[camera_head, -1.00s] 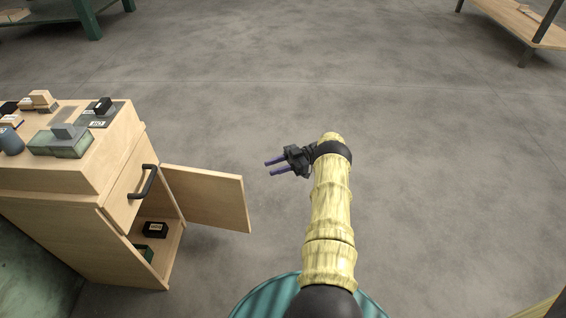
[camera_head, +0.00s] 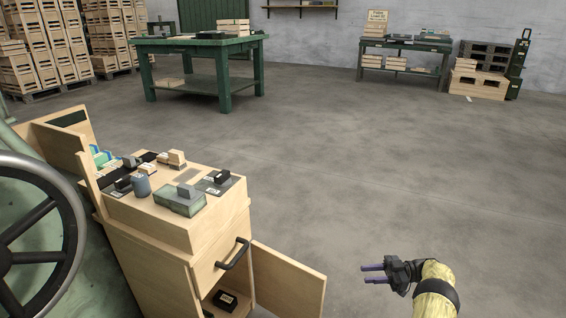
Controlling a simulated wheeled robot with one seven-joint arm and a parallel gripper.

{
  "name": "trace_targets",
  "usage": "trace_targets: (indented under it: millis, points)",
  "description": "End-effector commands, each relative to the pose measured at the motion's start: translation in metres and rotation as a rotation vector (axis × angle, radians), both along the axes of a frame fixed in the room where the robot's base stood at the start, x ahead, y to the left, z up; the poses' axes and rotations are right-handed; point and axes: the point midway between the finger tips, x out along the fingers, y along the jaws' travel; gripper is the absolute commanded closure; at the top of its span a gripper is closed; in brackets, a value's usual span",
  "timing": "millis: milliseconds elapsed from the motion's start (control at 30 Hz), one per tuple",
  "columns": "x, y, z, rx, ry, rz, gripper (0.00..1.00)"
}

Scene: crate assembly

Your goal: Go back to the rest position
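My gripper (camera_head: 374,274) is at the lower right of the head view, at the end of my yellow-sleeved arm. Its two purple fingers point left and stand apart with nothing between them. It hangs over bare floor, to the right of the open cabinet door (camera_head: 290,282) and apart from it. The lower part of my arm is out of the frame.
A wooden cabinet (camera_head: 222,245) with small blocks and boxes on top stands at left, its door swung open towards my gripper. A large dark handwheel (camera_head: 72,225) is at far left. A green table (camera_head: 195,44) stands at the back. The floor on the right is clear.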

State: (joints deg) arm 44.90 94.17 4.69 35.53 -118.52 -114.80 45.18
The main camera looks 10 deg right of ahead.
Motion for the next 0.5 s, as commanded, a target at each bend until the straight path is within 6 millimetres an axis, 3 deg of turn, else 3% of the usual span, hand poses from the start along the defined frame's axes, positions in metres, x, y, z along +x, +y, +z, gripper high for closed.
trace_targets:
  millis: [167, 500]
  points:
    - [0.036, 0.014, 0.039, -0.020, -0.055, -0.083, 0.68]
    - [0.157, 0.067, 0.182, -0.114, -0.176, -0.499, 0.68]
